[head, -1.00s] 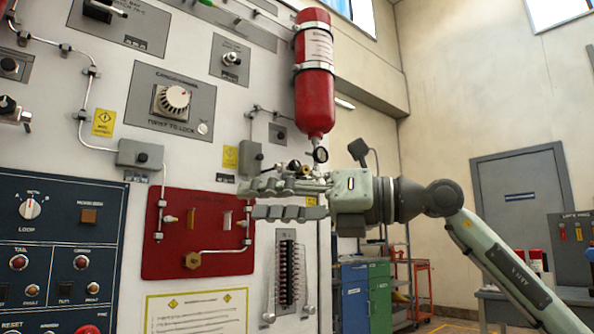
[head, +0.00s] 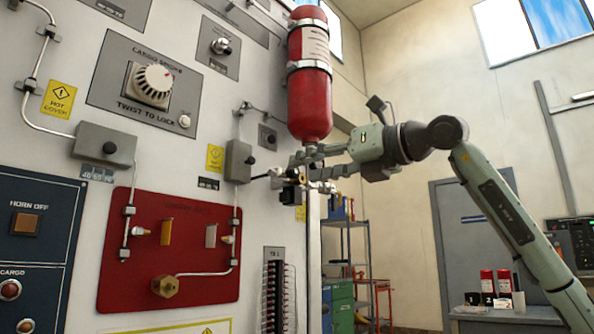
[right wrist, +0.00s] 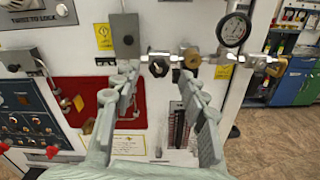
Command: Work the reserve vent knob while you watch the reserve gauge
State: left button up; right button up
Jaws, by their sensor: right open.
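The reserve gauge (right wrist: 234,29), a round white dial with a black rim, stands on the metal pipe fittings in the right wrist view; its reading is too small to make out. A dark round knob (right wrist: 158,67) and a brass knob (right wrist: 191,58) sit on the same pipe line; I cannot tell which is the vent knob. My right gripper (right wrist: 157,76) is open and empty, its fingertips apart below the pipe, with the dark knob beyond the gap. In the head view the right gripper (head: 303,166) overlaps the fittings (head: 288,178) and the gauge is hidden.
A red cylinder (head: 310,75) hangs on the panel just above the gripper. A red plate (head: 178,240) with small valves and a grey box (head: 238,160) are to the left. Shelves (head: 357,260) and a work table (head: 505,315) stand behind, at right.

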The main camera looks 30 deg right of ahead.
aim_at(296, 171)
jog(key=shift+x, duration=1.65)
jog(key=shift+c, duration=0.5)
grip_shut()
